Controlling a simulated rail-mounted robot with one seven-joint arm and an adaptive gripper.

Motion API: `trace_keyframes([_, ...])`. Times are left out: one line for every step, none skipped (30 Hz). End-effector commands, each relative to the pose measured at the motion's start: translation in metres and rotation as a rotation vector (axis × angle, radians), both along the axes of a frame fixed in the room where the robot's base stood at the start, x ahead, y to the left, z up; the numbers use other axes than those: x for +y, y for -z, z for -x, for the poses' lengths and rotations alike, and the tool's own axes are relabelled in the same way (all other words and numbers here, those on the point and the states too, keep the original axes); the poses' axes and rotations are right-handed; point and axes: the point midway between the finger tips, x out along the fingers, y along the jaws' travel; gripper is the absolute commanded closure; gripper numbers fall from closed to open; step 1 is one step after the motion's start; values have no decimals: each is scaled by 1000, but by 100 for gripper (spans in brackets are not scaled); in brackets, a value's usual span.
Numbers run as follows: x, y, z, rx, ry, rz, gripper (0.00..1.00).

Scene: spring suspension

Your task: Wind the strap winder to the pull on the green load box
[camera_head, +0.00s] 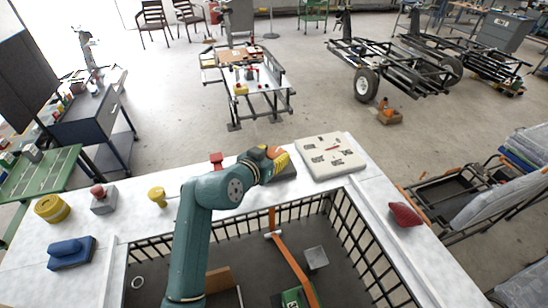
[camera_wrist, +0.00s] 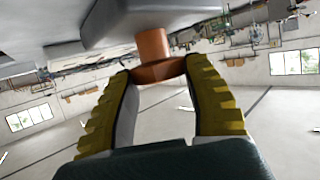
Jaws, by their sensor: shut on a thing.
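My gripper (camera_head: 275,156), with yellow ribbed fingers, is at the far edge of the white counter, beside a dark grey block (camera_head: 287,174) that looks like the strap winder. In the wrist view my gripper (camera_wrist: 162,70) is shut on an orange-brown knob (camera_wrist: 152,45), with a finger on each side. A grey body (camera_wrist: 125,22) lies beyond the knob. The green load box (camera_head: 291,298) is low in the railed pit, cut off by the bottom edge. An orange strap (camera_head: 292,262) runs down to it. The strap's upper end and the winder's crank are partly hidden by my arm.
A white panel with dark markings (camera_head: 331,157) stands right of the gripper. A red item (camera_head: 405,214), yellow knob (camera_head: 157,195), red-topped box (camera_head: 102,200) and blue block (camera_head: 72,252) are on the counter. Black railings (camera_head: 362,245) surround the pit, which holds a grey box (camera_head: 316,257).

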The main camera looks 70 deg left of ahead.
Motion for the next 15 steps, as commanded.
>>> trace_keyframes([2, 7, 1, 6, 15, 4, 85])
trace_keyframes([2, 7, 1, 6, 27, 5, 85])
trace_keyframes([2, 7, 1, 8, 42, 4, 85])
trace_keyframes([2, 7, 1, 7, 51, 5, 85])
trace_keyframes([2, 7, 1, 7, 60, 5, 85])
trace_keyframes([2, 7, 1, 9, 68, 5, 85])
trace_keyframes([2, 7, 1, 8, 74, 5, 85])
trace_keyframes([2, 7, 1, 8, 78, 6, 85])
trace_keyframes([2, 7, 1, 9, 84, 6, 85])
trace_keyframes([2, 7, 1, 10, 87, 6, 85])
trace_keyframes([2, 7, 1, 10, 89, 6, 85])
trace_keyframes([1, 7, 1, 11, 90, 7, 85])
trace_keyframes([1, 7, 1, 11, 91, 7, 85])
trace_keyframes([1, 7, 1, 11, 92, 7, 85])
trace_keyframes([1, 7, 1, 11, 93, 6, 85])
